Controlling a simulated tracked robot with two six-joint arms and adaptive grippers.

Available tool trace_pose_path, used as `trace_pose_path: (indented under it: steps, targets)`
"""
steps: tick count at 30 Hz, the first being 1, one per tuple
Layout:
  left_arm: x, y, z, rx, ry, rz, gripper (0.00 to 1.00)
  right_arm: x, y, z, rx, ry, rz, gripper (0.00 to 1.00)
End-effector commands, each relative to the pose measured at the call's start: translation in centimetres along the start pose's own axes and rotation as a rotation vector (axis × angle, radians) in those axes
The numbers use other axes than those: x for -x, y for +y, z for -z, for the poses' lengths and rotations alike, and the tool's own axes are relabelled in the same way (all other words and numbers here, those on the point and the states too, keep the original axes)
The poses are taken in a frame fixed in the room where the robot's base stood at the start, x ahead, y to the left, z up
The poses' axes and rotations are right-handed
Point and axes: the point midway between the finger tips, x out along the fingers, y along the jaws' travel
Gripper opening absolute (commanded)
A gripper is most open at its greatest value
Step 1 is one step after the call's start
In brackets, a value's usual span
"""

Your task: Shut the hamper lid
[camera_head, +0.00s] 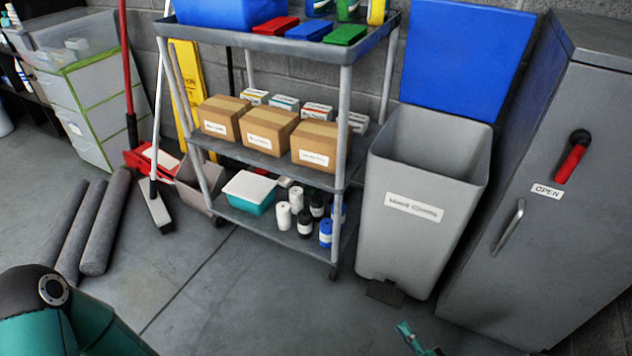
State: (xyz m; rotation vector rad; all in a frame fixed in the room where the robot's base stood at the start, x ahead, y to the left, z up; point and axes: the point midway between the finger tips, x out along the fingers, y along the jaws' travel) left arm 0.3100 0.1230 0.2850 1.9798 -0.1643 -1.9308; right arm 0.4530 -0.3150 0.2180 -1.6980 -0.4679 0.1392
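The grey hamper (412,235) stands upright between the cart and the grey cabinet, with a white label on its front. Its top is open and I see into it; the inside looks empty as far as it shows. Its blue lid (466,60) stands raised at the back, against the block wall. A dark pedal (385,292) sticks out at the hamper's front foot. Part of my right gripper (412,338) shows at the bottom edge, below and in front of the hamper and apart from it; its finger opening is unclear. My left arm shows at the lower left, its gripper out of view.
A cart (345,110) with boxes and bottles stands left of the hamper. The grey cabinet (555,200), with a red handle and an OPEN label, stands close on the right. Grey rolls (105,225) lie on the floor at left. The floor in front is clear.

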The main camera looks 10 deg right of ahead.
Motion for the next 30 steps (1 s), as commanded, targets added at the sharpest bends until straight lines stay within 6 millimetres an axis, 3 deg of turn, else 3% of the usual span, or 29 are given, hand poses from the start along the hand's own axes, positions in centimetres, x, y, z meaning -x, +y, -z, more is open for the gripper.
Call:
trace_pose_path:
  steps: [5, 8, 9, 12, 14, 17, 21, 30]
  targets:
    - [-0.5, -0.2, 0.0, 0.0, 0.0, 0.0, 0.38, -7.1, -3.8, -0.6, 0.013, -0.092, 0.036, 0.38]
    - [-0.9, -0.3, 0.0, 0.0, 0.0, 0.0, 0.38, -12.4, -6.5, -2.0, 0.035, -0.144, -0.001, 0.38]
    - [-1.1, -0.4, 0.0, 0.0, 0.0, 0.0, 0.38, -14.7, -7.6, -3.1, 0.056, -0.166, -0.038, 0.38]
    - [-1.5, -0.6, 0.0, 0.0, 0.0, 0.0, 0.38, -18.8, -9.8, -6.8, 0.136, -0.228, -0.189, 0.38]
    - [-1.8, -0.6, 0.0, 0.0, 0.0, 0.0, 0.38, -19.5, -10.6, -9.5, 0.195, -0.278, -0.315, 0.38]
    - [-2.0, -0.7, 0.0, 0.0, 0.0, 0.0, 0.38, -17.3, -10.7, -13.2, 0.284, -0.38, -0.539, 0.38]
    - [-2.1, -0.7, 0.0, 0.0, 0.0, 0.0, 0.38, -10.1, -10.0, -16.8, 0.353, -0.556, -0.839, 0.38]
    - [-2.0, -0.7, 0.0, 0.0, 0.0, 0.0, 0.38, 3.3, -9.7, -20.9, 0.322, -0.894, -1.183, 0.38]
